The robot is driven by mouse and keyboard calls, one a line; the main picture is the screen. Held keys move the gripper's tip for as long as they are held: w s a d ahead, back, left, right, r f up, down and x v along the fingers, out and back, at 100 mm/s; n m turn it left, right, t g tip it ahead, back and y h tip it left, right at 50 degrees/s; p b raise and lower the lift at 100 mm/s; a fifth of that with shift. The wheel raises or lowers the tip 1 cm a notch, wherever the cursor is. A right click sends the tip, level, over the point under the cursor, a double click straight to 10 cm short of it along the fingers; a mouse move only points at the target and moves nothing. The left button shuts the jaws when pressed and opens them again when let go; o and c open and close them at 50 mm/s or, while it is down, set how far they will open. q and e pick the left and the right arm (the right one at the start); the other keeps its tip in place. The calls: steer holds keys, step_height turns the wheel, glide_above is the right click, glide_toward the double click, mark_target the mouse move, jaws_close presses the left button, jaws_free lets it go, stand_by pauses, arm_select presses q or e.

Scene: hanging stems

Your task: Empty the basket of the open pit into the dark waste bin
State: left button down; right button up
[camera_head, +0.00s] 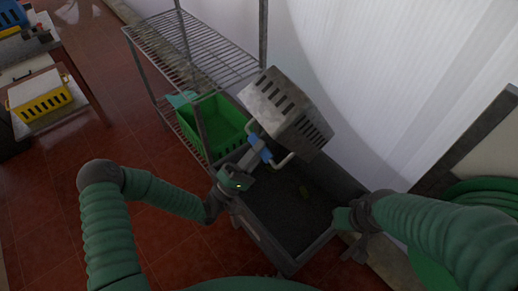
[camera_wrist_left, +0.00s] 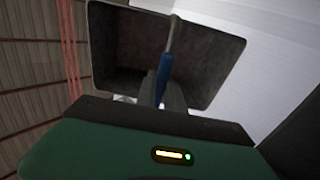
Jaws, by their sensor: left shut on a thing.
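The grey slotted metal basket (camera_head: 285,105) hangs tilted over the dark waste bin (camera_head: 262,238) in the head view. My left gripper (camera_head: 258,157) is shut on the blue grip of the basket's handle (camera_head: 266,152). In the left wrist view the basket (camera_wrist_left: 115,55) shows its open mouth, and the visible inside looks bare. The blue grip (camera_wrist_left: 162,78) runs up from the jaws there. The open pit is not identifiable.
A wire shelf rack (camera_head: 190,52) with a green crate (camera_head: 215,125) stands just left of the bin. The white wall (camera_head: 370,100) is close behind the basket. A yellow basket (camera_head: 42,104) sits on a table at far left. The red tiled floor between is clear.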

arm_select(q)
step_height(320, 180, up, 2)
steer(key=shift+p, duration=0.7)
step_height(320, 180, down, 2)
steer(key=shift+s+f+b, duration=0.1)
steer(key=shift+b, duration=1)
steer(key=shift+w+r+p, duration=0.2)
steer(key=shift+r+p, duration=0.85)
steer(key=shift+r, duration=0.15)
step_height(320, 180, down, 2)
steer(key=shift+s+f+b, duration=0.15)
steer(key=shift+f+b, duration=0.05)
steer(key=shift+b, duration=1.05)
steer(key=shift+r, duration=0.1)
